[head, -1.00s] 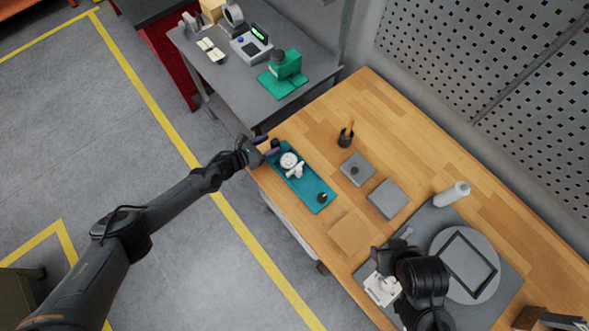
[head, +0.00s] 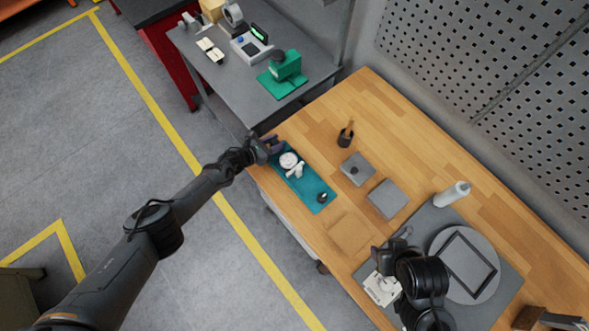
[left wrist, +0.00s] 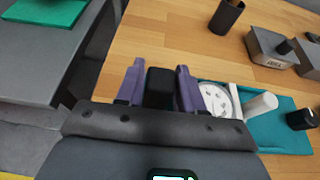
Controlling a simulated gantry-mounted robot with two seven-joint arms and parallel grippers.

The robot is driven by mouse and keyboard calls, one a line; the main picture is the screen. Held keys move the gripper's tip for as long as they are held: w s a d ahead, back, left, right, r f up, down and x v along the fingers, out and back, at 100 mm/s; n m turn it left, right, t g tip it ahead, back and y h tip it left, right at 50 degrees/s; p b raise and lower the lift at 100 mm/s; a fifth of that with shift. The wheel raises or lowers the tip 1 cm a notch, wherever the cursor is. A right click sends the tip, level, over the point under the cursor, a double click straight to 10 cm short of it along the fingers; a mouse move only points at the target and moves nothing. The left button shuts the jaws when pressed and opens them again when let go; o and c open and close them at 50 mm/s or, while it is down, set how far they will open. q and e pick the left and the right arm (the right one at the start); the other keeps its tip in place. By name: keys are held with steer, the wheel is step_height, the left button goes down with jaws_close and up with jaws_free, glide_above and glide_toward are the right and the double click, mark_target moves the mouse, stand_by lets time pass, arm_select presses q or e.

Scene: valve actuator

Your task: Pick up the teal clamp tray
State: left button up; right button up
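The teal clamp tray (head: 313,184) lies on the wooden bench near its left edge. It carries a round white part with a white stem (head: 291,162) and has a black knob (head: 322,197) near its right end. In the left wrist view the tray (left wrist: 285,137) runs off to the right. My left gripper (head: 270,146) is at the tray's far left end. Its purple fingers (left wrist: 160,85) stand close on both sides of another black knob (left wrist: 160,90); whether they press on it is unclear. My right gripper (head: 390,256) is above the grey mat, its fingers mostly hidden.
A dark cup (head: 346,136) and two grey blocks (head: 357,169) (head: 388,198) stand beyond the tray. A white bottle (head: 453,194), a round grey plate (head: 465,265) and a white fixture (head: 381,288) are near the right arm. A grey table (head: 222,83) stands behind.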

arm_select(q)
jaws_close()
steer(key=shift+r, duration=0.1)
